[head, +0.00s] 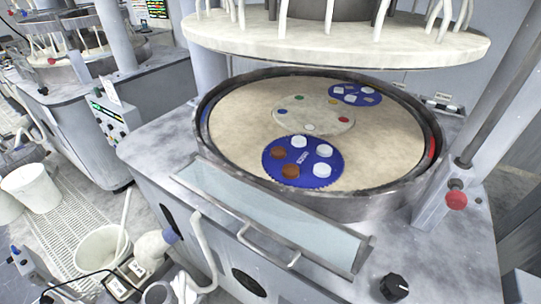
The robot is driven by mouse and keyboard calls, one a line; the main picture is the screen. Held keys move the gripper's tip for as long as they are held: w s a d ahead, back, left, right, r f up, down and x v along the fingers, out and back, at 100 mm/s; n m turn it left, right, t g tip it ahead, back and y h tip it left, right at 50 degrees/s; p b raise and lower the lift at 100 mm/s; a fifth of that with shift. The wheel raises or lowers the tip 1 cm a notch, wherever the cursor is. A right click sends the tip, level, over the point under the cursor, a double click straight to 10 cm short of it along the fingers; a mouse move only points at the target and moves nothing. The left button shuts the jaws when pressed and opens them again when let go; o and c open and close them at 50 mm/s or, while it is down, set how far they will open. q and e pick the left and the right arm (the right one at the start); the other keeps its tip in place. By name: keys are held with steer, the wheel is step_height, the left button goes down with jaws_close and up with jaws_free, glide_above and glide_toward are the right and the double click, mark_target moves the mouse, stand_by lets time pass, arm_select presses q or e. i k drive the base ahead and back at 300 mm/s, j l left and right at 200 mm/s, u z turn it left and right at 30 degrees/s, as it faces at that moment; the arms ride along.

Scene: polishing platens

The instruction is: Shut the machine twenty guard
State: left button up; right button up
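The guard (275,214) is a clear, pale panel in a grey metal frame on the front of the near polishing machine. It slopes outward and down from the rim of the round basin (205,145), and the basin's front stands uncovered above it. A bar handle (268,248) runs along the guard's lower front edge. I cannot read a machine number. Neither of my grippers is in view, and nothing touches the guard or handle.
The platen (240,112) carries blue toothed discs (318,160) with white and brown pieces. A large upper plate (330,42) hangs above. A red knob (456,198) and black dial (394,287) are on the right. Buckets (100,245) and hoses crowd the left floor.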

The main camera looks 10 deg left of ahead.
mark_target(350, 276)
steer(key=k+l+u, duration=0.1)
steer(key=k+u, duration=0.7)
steer(key=u, duration=0.2)
